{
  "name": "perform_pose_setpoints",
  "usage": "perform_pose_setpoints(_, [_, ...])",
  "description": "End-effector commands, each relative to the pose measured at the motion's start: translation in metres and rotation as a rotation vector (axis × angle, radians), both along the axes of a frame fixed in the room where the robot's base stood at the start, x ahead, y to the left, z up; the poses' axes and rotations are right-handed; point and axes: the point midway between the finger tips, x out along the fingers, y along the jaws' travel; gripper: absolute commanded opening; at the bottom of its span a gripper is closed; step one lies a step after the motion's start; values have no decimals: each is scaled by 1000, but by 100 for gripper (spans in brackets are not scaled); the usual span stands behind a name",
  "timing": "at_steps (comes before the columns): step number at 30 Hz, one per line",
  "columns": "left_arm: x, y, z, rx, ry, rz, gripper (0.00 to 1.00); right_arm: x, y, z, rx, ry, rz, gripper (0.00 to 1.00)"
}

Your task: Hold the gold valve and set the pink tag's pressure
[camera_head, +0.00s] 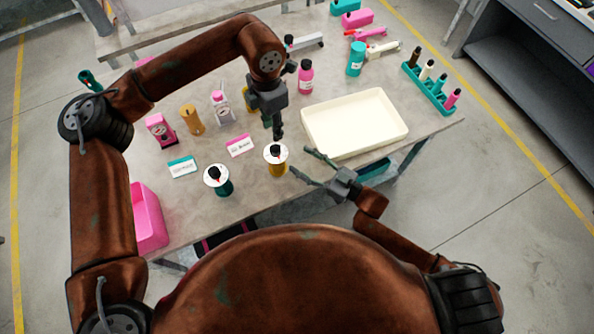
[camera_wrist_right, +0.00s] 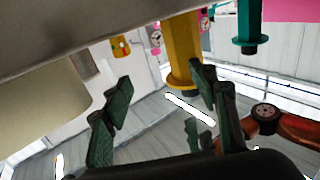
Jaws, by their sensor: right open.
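The gold valve (camera_head: 277,166) stands upright near the table's front edge, with a white dial and a dark pointer on top. The pink tag (camera_head: 240,146) lies behind it to the left; its writing is too small to read. My left gripper (camera_head: 277,134) points down just behind and above the gold valve; its finger gap is unclear. My right gripper (camera_head: 304,164) is open at the front edge, right of the gold valve. In the right wrist view, the gold valve's body (camera_wrist_right: 181,50) appears beyond the open fingers (camera_wrist_right: 165,112), apart from them.
A teal valve (camera_head: 220,186) and teal tag (camera_head: 183,167) are to the left. A cream tray (camera_head: 355,122) is close to the right gripper. Pink gauge (camera_head: 160,130), gold cylinder (camera_head: 192,119) and pink bottle (camera_head: 306,77) stand behind. A pink bin (camera_head: 149,217) sits at the left edge.

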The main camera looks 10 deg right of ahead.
Motion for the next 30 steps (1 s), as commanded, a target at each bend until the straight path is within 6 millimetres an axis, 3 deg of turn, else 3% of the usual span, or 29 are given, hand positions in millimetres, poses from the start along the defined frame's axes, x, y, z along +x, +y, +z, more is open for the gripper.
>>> perform_pose_setpoints(3, [0,0,0,0,0,0,29,-17,18,-13,-13,27,33,54])
perform_pose_setpoints(8, [0,0,0,0,0,0,29,-23,31,-19,-21,39,49,54])
perform_pose_setpoints(21, [0,0,0,0,0,0,29,14,78,-19,-22,37,49,54])
perform_pose_setpoints(30, [0,0,0,0,0,0,29,23,88,-19,-23,38,48,54])
